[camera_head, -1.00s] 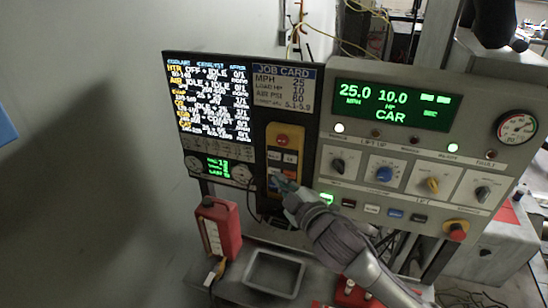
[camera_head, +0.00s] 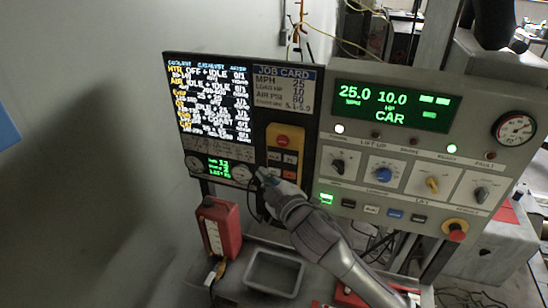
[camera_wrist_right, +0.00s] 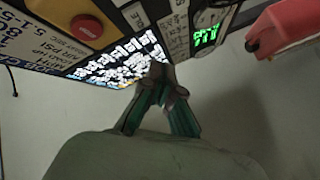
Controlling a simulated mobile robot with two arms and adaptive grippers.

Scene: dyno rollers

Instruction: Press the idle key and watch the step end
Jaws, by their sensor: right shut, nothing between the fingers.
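In the right wrist view the shut fingertips (camera_wrist_right: 160,72) point at the lit text screen (camera_wrist_right: 115,62), with the pendant (camera_wrist_right: 58,14) at the upper left. My left gripper is not in view.
The text screen (camera_head: 212,100) and job card (camera_head: 286,88) are above. A console with a green display (camera_head: 398,105) reading 25.0, 10.0 and CAR, knobs and a red stop button (camera_head: 456,232) stands right.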

